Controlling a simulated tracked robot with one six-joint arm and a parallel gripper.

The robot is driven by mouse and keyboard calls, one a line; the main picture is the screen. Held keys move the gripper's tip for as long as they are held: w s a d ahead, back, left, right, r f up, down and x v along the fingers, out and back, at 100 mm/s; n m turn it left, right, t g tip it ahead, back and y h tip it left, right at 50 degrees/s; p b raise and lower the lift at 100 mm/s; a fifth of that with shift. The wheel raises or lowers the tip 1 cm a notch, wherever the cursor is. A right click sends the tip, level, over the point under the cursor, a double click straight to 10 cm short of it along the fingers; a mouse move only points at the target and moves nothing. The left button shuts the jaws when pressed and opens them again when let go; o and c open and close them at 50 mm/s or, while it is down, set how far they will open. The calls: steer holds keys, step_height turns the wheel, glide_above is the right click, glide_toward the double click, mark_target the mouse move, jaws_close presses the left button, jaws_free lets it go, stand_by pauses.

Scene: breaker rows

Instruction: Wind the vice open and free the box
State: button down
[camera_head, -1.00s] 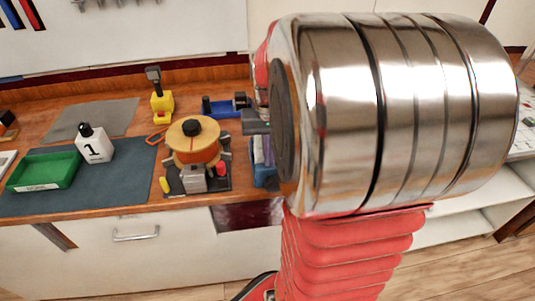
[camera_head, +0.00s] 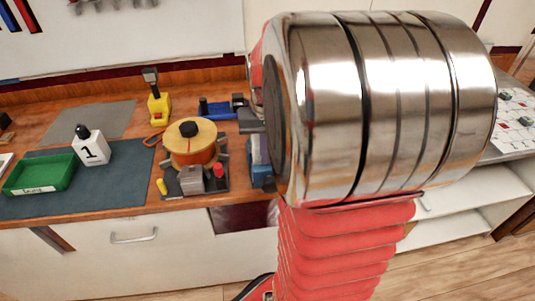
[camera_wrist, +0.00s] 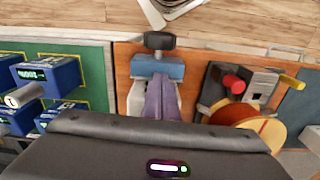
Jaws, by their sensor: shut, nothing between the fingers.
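The blue vice (camera_wrist: 157,68) is in the wrist view, with a dark T-shaped handle (camera_wrist: 160,40) at its top end. A lilac, box-like piece (camera_wrist: 162,100) sits along the vice between paler sides. I cannot tell how tightly it is held. In the head view the vice (camera_head: 262,177) and the lilac piece (camera_head: 260,151) show only partly beside my arm.
A wooden spool device (camera_head: 190,140) stands left of the vice. A blue tool (camera_head: 222,108) and a yellow device (camera_head: 158,105) are behind. A white box marked 1 (camera_head: 91,150) and a green tray (camera_head: 40,174) stand farther left. Blue blocks (camera_wrist: 58,73) lie on a green board.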

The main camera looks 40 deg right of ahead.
steer(key=s+a+r, duration=0.2)
steer(key=s+r, duration=0.1)
steer(key=r, duration=0.7)
stand_by(0.7)
steer(key=s+a+f+n+t, duration=0.1)
steer(key=s+a+n+t, duration=0.1)
steer(key=a, duration=0.8)
steer(key=s+a+n+t, duration=0.1)
steer(key=a+n+t, duration=0.2)
steer(key=a, duration=0.8)
steer(key=n, duration=0.2)
steer(key=shift+s+a+f+n+t, duration=0.25)
steer(key=shift+s+f+n+t, duration=0.05)
steer(key=shift+s+f, duration=0.05)
